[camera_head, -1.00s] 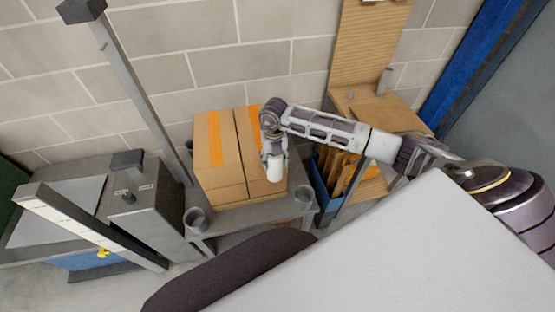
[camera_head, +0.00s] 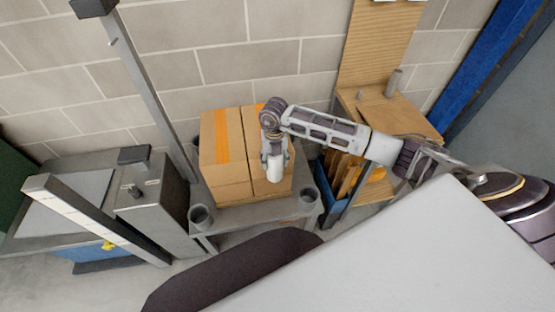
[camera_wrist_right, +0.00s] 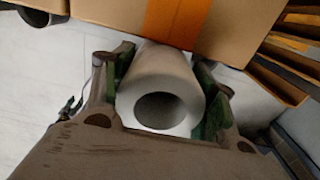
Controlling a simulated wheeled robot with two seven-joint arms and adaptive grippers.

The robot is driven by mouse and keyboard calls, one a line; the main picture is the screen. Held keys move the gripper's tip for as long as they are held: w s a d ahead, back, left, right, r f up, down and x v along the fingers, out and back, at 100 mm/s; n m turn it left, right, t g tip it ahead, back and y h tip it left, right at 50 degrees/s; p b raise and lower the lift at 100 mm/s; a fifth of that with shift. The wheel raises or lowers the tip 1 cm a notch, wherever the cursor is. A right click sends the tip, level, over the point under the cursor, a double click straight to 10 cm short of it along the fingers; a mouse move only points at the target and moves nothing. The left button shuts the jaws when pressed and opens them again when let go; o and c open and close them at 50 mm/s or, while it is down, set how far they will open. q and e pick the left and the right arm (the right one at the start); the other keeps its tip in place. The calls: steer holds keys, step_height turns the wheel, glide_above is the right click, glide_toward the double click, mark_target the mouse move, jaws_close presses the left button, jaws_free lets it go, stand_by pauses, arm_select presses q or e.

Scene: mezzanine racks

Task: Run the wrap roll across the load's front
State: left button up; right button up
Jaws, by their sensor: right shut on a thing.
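The wrap roll (camera_head: 275,170) is a pale hollow tube, and its open end faces the camera in the right wrist view (camera_wrist_right: 160,95). My right gripper (camera_head: 274,152) is shut on it, with green-edged fingers on both sides of the roll in the right wrist view (camera_wrist_right: 160,80). The load is a block of cardboard boxes (camera_head: 228,178) with orange tape, standing on a grey table (camera_head: 240,215). The roll is at the right part of the load's front. In the wrist view the roll's far end meets the load's face (camera_wrist_right: 240,25); touching or not, I cannot tell. My left gripper is out of view.
Grey cups (camera_head: 200,216) stand at the table's corners, another at front right (camera_head: 308,198). A blue bin (camera_head: 328,190) with brown cardboard pieces is right of the table. A grey post (camera_head: 150,95) and machine (camera_head: 148,205) stand left. A block wall is behind.

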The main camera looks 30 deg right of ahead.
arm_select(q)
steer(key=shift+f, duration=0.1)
arm_select(e)
steer(key=shift+w+a+r, duration=0.1)
steer(key=shift+w+a, duration=0.05)
steer(key=shift+a, duration=0.35)
steer(key=shift+a, duration=0.1)
steer(key=shift+w+a, duration=0.25)
steer(key=shift+a, duration=0.35)
arm_select(q)
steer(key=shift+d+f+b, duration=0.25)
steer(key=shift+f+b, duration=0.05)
steer(key=shift+b, duration=0.1)
arm_select(e)
steer(key=shift+w+a, duration=0.25)
steer(key=shift+a, duration=0.35)
steer(key=shift+w, duration=0.1)
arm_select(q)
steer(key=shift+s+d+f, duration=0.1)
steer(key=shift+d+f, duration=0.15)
arm_select(e)
steer(key=shift+w+a, duration=0.15)
steer(key=shift+a, duration=0.6)
steer(key=shift+w+a, duration=0.15)
steer(key=shift+a, duration=0.55)
steer(key=shift+a, duration=0.15)
